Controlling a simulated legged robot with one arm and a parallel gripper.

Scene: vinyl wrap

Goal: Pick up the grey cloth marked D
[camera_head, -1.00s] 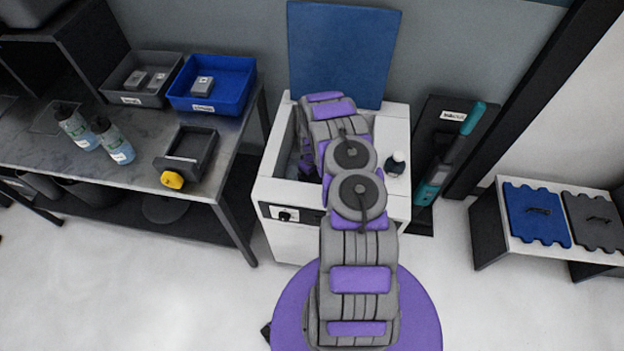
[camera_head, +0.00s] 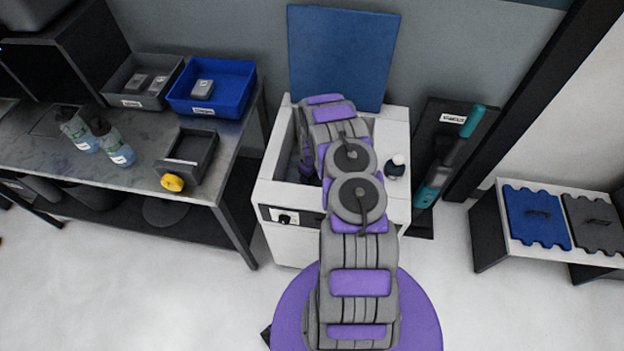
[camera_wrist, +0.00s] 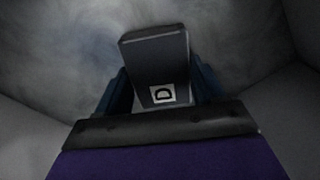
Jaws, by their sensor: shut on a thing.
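The grey cloth marked D (camera_wrist: 158,62) shows in the wrist view as a dark grey block shape with a white D label facing me. My gripper (camera_wrist: 160,88) is shut on it, with a dark blue finger on each side. In the head view my arm reaches down into the open white cabinet (camera_head: 395,130). The gripper and the cloth are hidden there by the arm and the cabinet wall.
The blue lid (camera_head: 343,55) stands raised behind the cabinet. A bench (camera_head: 60,165) at left holds a grey bin (camera_head: 125,98), a blue bin (camera_head: 235,105) and bottles. A rack with a teal-handled tool (camera_head: 472,121) stands right. A low bench (camera_head: 520,245) is farther right.

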